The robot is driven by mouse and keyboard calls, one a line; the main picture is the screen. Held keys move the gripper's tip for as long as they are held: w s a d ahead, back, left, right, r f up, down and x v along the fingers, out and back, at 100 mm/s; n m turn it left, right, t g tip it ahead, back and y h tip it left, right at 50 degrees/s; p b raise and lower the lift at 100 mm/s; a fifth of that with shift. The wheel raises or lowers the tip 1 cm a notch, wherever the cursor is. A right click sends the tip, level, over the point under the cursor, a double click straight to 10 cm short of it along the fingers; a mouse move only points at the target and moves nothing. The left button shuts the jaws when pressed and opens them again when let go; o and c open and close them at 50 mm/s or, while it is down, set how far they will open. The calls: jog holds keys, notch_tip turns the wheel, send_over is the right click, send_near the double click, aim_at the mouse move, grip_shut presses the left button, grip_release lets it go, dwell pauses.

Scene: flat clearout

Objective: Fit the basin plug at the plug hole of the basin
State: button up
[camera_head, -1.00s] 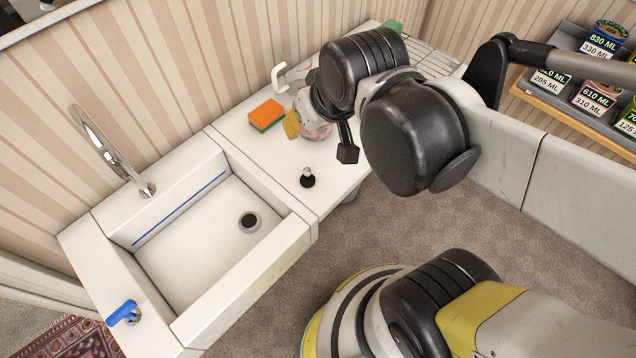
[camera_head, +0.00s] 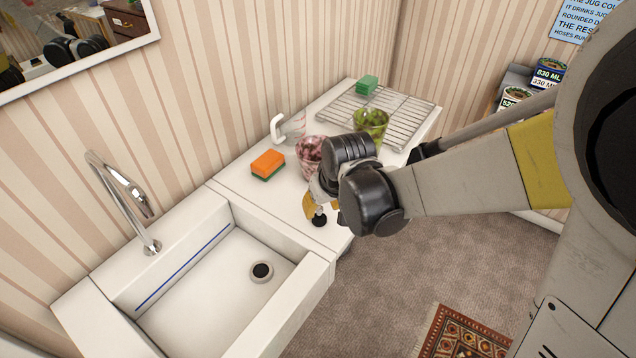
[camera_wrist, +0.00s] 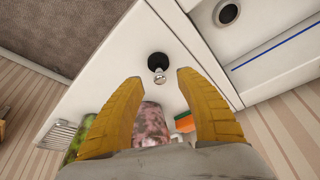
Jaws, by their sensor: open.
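The basin plug (camera_head: 319,219) is a small black stopper with a metal knob, standing on the white counter to the right of the basin. In the wrist view the plug (camera_wrist: 158,64) lies just beyond and between my fingertips. My gripper (camera_head: 312,208) is open and empty over the counter, its yellow fingers (camera_wrist: 155,78) apart and not closed on the plug. The white basin (camera_head: 200,290) has a dark round plug hole (camera_head: 261,271) in its floor, uncovered. The plug hole (camera_wrist: 228,13) also shows at the top of the wrist view.
An orange and green sponge (camera_head: 267,165), a pink patterned jar (camera_head: 309,152), a jug (camera_head: 291,128) and a green patterned jar (camera_head: 371,122) stand behind my gripper. A wire rack (camera_head: 405,120) lies at the back. The tap (camera_head: 125,195) rises at the basin's left.

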aim_at(321, 210)
jog(key=b+x, duration=0.3)
jog(key=x, duration=0.2)
jog(key=shift+w+f, duration=0.15)
jog(key=shift+f, duration=0.1)
jog(key=shift+r, duration=0.1)
grip_shut()
